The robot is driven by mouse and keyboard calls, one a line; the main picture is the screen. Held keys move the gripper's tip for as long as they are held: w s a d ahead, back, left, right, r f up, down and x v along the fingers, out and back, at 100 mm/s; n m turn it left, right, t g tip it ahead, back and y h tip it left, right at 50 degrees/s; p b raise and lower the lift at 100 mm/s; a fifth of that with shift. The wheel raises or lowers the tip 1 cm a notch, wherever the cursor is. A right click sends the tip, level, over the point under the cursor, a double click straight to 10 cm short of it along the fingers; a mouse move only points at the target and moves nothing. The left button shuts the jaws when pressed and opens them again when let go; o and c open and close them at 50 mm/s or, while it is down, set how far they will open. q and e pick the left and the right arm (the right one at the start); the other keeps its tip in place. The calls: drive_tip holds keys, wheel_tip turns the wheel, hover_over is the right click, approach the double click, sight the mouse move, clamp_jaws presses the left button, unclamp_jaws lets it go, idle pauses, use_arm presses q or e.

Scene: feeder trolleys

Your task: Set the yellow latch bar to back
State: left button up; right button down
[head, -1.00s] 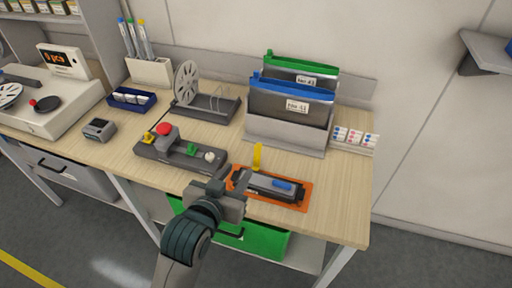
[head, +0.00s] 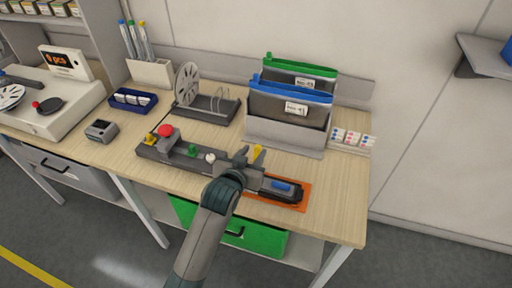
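The yellow latch bar (head: 259,149) stands up at the left end of a dark feeder (head: 291,194), which lies on an orange mat (head: 307,197) near the table's front right. Only the bar's upper end shows; its lower part is hidden by my gripper. My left gripper (head: 249,157) is at the bar, with its two fingers apart. One finger is left of the bar and the other overlaps it in the picture; I cannot tell whether they touch it. A blue part (head: 282,186) sits on the feeder. My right gripper is not in view.
A grey holder (head: 284,135) with blue and green pouches stands behind. A reel stand (head: 207,107) is at the back left. The table's right front is bare.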

sight(257, 148)
use_arm(q)
drive_tip(key=shift+x, duration=1.6)
clamp_jaws()
